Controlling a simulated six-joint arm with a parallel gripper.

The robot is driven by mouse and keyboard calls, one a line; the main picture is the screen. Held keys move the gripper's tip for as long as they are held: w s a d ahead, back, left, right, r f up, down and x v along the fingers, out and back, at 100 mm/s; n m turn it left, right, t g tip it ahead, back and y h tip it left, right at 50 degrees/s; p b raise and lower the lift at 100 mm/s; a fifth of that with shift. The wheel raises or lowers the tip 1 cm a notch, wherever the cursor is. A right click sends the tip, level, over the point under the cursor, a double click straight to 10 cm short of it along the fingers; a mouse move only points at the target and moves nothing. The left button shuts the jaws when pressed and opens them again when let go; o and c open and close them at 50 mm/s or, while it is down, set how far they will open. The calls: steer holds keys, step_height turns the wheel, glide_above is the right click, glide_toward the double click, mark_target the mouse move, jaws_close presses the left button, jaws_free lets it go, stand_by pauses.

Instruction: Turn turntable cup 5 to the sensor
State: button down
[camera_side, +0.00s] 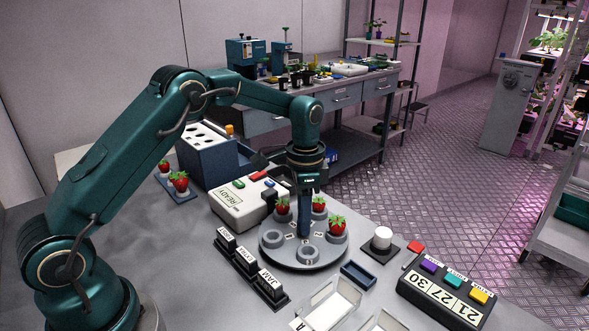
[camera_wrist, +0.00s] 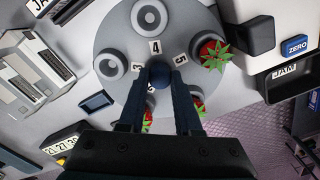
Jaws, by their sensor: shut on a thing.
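The grey turntable (camera_side: 263,252) holds red berries in three cups; its front and left cups are empty. In the wrist view (camera_wrist: 112,38), the numbers 3, 4 and 5 show. Cup 5's number (camera_wrist: 180,60) points at a cup with a berry (camera_wrist: 212,52), right of the hub. That cup faces a dark block (camera_wrist: 257,35) with a small gap; it seems to be the sensor head, beside the READY unit (camera_side: 228,205). My gripper (camera_side: 304,232) points straight down at the turntable's middle, its fingers (camera_wrist: 160,88) shut on the centre knob (camera_wrist: 160,73). My fingers hide the lower cups partly.
Black labelled bins (camera_side: 245,262) stand front left of the turntable. Berries on a blue plate (camera_side: 179,190) and a blue rack (camera_side: 205,155) stand behind left.

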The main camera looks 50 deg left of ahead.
steer(key=c, duration=0.6)
jaws_free()
steer(key=shift+r, duration=2.65)
